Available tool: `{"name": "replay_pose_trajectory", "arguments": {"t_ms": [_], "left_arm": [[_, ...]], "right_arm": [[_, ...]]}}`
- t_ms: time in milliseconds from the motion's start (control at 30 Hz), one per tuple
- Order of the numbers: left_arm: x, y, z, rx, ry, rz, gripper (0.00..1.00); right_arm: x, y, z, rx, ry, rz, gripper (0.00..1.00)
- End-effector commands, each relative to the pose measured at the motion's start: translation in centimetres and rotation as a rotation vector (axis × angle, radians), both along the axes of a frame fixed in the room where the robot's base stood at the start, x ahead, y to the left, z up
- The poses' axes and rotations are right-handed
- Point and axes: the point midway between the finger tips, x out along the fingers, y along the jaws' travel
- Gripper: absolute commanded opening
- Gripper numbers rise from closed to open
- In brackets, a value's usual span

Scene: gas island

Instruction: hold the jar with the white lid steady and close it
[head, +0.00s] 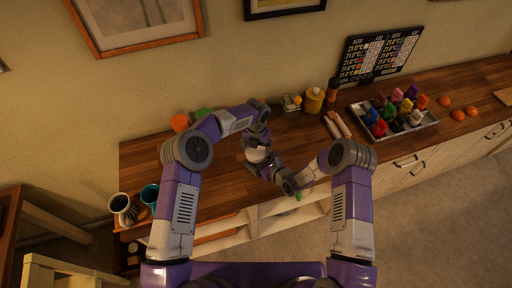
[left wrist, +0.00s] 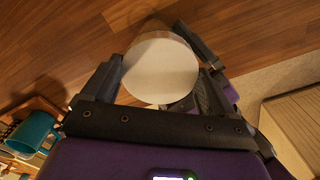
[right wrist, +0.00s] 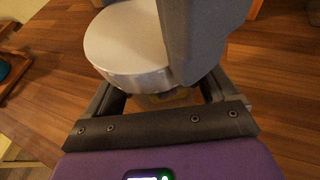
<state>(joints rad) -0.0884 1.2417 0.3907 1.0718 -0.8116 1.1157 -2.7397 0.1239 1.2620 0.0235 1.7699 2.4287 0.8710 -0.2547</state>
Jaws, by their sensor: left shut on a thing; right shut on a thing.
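The jar's round white lid (left wrist: 160,70) shows between the fingers of my left gripper (head: 258,146), which is shut on it from above. In the right wrist view the same lid (right wrist: 127,42) shows from the side, with a grey gripper part covering its right side. A small part of the jar body (right wrist: 165,99) shows under the lid, between the fingers of my right gripper (head: 268,167), which is shut on it. The jar is mostly hidden by the grippers. I cannot tell whether the lid is fully seated.
The wooden counter (head: 230,195) is mostly clear near the jar. A teal mug (head: 150,194) and a patterned vessel (head: 121,205) stand at its left end. Orange (head: 180,122) and green cups stand at the back. A tray (head: 400,130) of several colourful bottles stands at right.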

Motion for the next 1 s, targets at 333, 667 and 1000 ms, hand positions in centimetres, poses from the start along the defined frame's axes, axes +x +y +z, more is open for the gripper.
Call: {"name": "replay_pose_trajectory", "arguments": {"t_ms": [333, 667, 1000], "left_arm": [[0.0, -0.1, 0.1, -0.001, 0.000, -0.147, 0.54], [0.0, -0.1, 0.1, -0.001, 0.000, -0.144, 1.00], [0.1, -0.1, 2.1, 0.000, -0.003, -0.143, 1.00]], "right_arm": [[0.0, -0.1, 0.0, -0.001, 0.001, -0.001, 0.02], [0.0, -0.1, 0.0, -0.001, 0.001, -0.001, 0.02], [0.0, 0.0, 0.0, -0.001, 0.001, -0.001, 0.02]]}}
